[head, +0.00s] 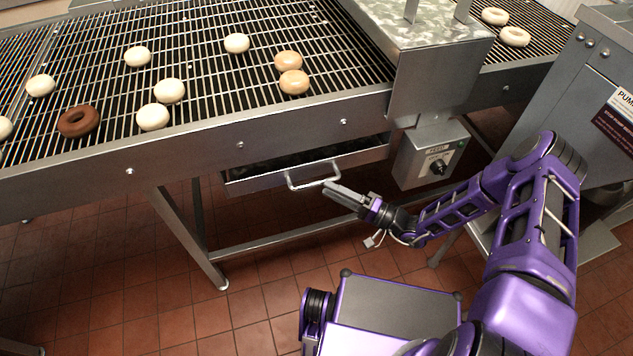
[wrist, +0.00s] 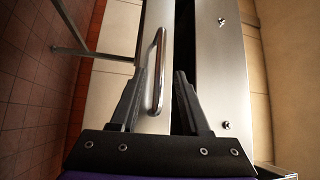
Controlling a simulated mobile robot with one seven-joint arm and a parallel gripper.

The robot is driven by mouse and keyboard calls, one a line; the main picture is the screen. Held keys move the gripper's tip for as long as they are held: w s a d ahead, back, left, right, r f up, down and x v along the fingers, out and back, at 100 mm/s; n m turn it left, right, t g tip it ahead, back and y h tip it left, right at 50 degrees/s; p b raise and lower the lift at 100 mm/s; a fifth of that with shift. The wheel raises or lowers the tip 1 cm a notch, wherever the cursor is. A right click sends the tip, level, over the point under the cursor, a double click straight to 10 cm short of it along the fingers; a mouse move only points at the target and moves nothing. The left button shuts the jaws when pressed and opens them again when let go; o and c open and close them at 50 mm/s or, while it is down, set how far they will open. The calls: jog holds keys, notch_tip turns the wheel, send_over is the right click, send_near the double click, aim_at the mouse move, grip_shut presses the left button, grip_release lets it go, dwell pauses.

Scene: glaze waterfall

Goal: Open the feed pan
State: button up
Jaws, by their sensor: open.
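The feed pan (head: 255,183) is a metal drawer under the conveyor, with a dark gap above its front edge. Its bar handle (head: 313,176) stands out from the front face. My gripper (head: 328,187) is at the right end of the handle in the head view. In the wrist view the pan front (wrist: 158,25) runs up the picture, and the handle (wrist: 156,75) lies between the two dark fingers of my open gripper (wrist: 159,80), nearer the left one. Whether a finger touches the handle I cannot tell.
The conveyor (head: 230,140) carries several pale donuts and a brown one (head: 78,122) above the pan. A control box (head: 430,155) with a knob hangs right of the pan. A table leg (head: 190,240) and crossbar stand below.

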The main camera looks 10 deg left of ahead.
aim_at(317, 183)
jog(key=x, duration=0.5)
grip_shut()
dwell(1.4)
